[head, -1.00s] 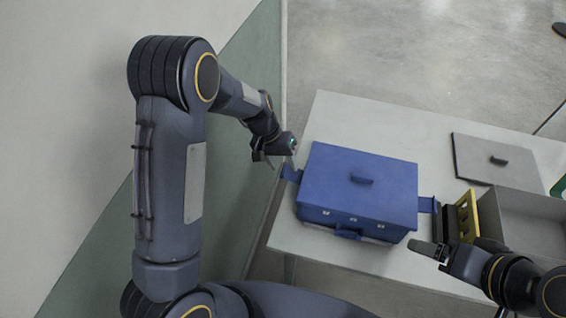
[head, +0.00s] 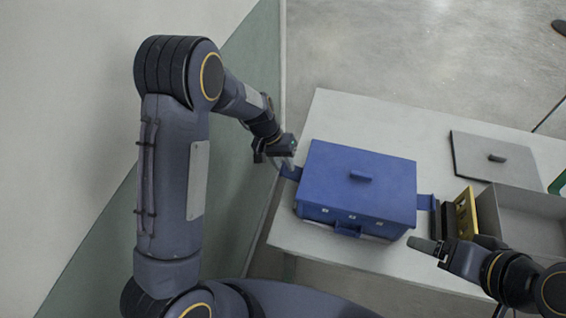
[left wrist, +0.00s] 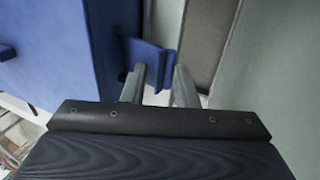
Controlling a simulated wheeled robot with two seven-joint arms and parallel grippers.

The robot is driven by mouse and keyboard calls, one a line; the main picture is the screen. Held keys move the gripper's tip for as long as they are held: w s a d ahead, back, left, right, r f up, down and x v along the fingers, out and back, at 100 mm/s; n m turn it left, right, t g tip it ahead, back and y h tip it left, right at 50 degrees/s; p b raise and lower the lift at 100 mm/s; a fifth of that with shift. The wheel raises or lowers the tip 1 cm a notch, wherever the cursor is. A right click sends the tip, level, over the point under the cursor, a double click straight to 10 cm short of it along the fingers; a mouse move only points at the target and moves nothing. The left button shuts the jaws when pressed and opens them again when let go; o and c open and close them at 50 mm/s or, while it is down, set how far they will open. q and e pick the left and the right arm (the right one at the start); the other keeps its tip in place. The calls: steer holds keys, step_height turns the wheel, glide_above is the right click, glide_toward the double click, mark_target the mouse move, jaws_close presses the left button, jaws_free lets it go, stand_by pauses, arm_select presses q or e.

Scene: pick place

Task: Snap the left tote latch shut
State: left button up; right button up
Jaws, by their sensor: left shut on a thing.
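The blue tote (head: 345,190) stands on the light table with its lid on and a small handle on top. Its left latch (head: 291,173) sticks out from the left side; the latch also shows in the left wrist view (left wrist: 150,58). My left gripper (head: 284,163) is at this latch. In the left wrist view its fingers (left wrist: 158,84) reach the latch's outer part and are shut on it. The right latch (head: 427,202) sticks out from the tote's right side. My right gripper (head: 437,252) is low at the right, apart from the tote; its jaw opening is unclear.
Right of the tote stand a yellow-and-black item (head: 464,215) and an open grey box (head: 530,220). A grey lid (head: 497,157) lies behind the box. The table (head: 370,120) is bare behind the tote. A wall (head: 90,90) rises at the left.

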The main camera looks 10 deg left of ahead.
arm_select(q)
steer(key=shift+s+d+r+y+p, duration=0.1)
steer(key=shift+d+r+y+p, duration=0.25)
steer(key=shift+y+p, duration=0.5)
steer(key=shift+d+r+y+p, duration=0.35)
steer(key=shift+r+y+p, duration=0.15)
steer(key=shift+y+p, duration=0.55)
steer(key=shift+d+r+y+p, duration=0.2)
steer(key=shift+d+y+p, duration=0.1)
steer(key=shift+y, duration=0.3)
steer(key=shift+d+r+y, duration=0.2)
steer(key=shift+d+y, duration=0.2)
steer(key=shift+y, duration=0.6)
steer(key=o, duration=1)
steer(key=shift+d, duration=0.1)
